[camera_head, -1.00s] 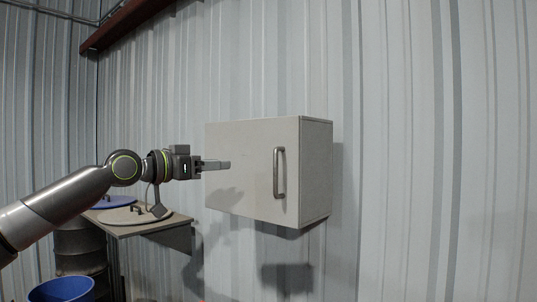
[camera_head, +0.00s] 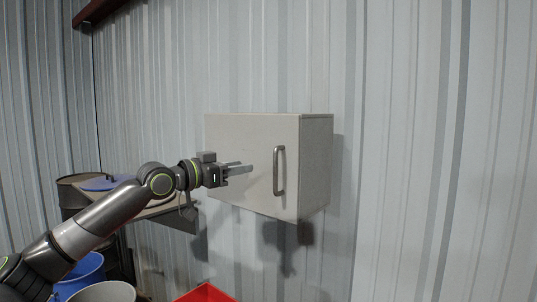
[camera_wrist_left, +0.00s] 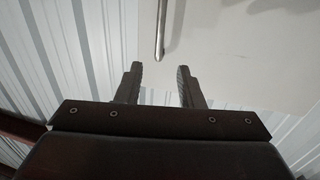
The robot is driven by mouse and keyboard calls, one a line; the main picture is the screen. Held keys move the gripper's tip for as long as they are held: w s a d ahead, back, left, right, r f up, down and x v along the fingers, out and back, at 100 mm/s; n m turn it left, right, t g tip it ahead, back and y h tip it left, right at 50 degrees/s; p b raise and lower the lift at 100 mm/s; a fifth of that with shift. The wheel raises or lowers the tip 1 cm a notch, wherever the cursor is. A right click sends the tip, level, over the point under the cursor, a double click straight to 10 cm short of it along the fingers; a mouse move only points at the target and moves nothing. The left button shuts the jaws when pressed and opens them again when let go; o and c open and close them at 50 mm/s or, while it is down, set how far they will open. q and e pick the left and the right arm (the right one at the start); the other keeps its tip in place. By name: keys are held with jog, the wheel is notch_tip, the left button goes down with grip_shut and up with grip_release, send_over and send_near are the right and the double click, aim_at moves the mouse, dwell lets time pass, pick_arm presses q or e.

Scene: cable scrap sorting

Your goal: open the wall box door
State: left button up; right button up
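The wall box (camera_head: 315,165) is a pale grey cabinet on the corrugated wall. Its door (camera_head: 240,150) looks shut, with a vertical metal bar handle (camera_head: 279,170) near the door's right edge. My left gripper (camera_head: 250,168) is in front of the door, to the left of the handle and apart from it. In the left wrist view the left gripper (camera_wrist_left: 160,72) has its two fingers spread with nothing between them. The handle (camera_wrist_left: 161,28) shows there just beyond the fingertips, roughly in line with the gap. My right gripper is not in view.
A shelf (camera_head: 175,214) with a blue lid (camera_head: 108,183) is at the left, near a dark drum (camera_head: 70,195). A blue bin (camera_head: 85,275), a pale bin (camera_head: 105,292) and a red bin (camera_head: 205,293) stand below. The wall right of the box is clear.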

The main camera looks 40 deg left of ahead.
aim_at(274, 162)
pick_arm(q)
jog(key=p+x, duration=0.5)
jog(key=x, duration=0.3)
jog(key=shift+w+d+r, duration=0.1)
jog(key=shift+w, duration=0.05)
jog(key=shift+p+x, duration=0.5)
jog(key=shift+x, duration=0.4)
grip_shut()
